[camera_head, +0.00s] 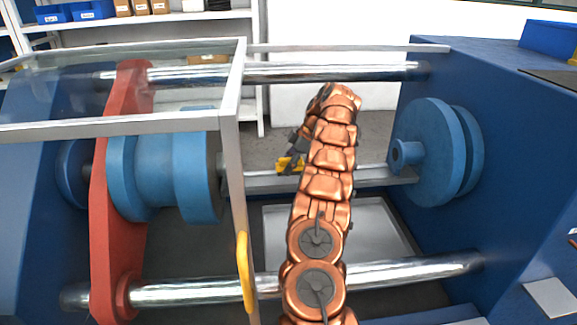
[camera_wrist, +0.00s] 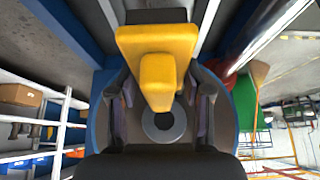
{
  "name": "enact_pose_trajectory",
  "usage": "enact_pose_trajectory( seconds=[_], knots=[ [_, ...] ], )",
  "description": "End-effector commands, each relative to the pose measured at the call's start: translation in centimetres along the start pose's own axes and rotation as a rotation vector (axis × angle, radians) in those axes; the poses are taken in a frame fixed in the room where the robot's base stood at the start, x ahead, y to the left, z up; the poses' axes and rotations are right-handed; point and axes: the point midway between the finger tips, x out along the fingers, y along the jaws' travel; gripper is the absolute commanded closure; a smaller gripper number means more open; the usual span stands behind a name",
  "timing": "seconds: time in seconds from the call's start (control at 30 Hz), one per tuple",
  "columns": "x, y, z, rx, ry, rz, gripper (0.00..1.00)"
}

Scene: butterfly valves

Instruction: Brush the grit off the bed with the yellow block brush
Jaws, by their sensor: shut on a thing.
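My gripper (camera_head: 297,148) is shut on the yellow block brush (camera_head: 289,165), inside the machine between its two blue ends. In the head view the brush appears just above a grey rail (camera_head: 260,183), which looks like part of the bed; I cannot tell whether they touch. The wrist view shows the brush (camera_wrist: 157,50) up close between my dark fingers (camera_wrist: 160,92), its handle toward the camera. A blue flange with a round hole (camera_wrist: 163,126) shows behind it. I cannot make out any grit. My arm hides part of the rail.
A red plate (camera_head: 103,220) and blue discs (camera_head: 190,160) stand left; a blue flange (camera_head: 437,150) stands right. Chrome bars (camera_head: 400,270) cross front and back. A clear guard with a grey frame (camera_head: 233,150) is beside my arm. A grey tray (camera_head: 375,225) lies below.

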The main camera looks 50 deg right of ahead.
Motion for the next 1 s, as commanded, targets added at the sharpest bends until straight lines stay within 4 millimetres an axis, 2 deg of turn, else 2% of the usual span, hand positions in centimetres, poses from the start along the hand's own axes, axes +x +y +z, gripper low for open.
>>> enact_pose_trajectory(
  seconds=[0.03, 0.43, 0.83, 1.0],
  knots=[
    [-0.7, 0.0, -0.4, 0.0, 0.0, 0.001, 0.79],
    [-3.5, 0.0, -2.0, 0.0, 0.0, 0.0, 0.79],
    [-3.7, 0.0, -2.1, 0.0, 0.0, 0.0, 0.79],
    [-4.5, 0.0, -2.5, 0.0, 0.0, 0.001, 0.79]
  ],
)
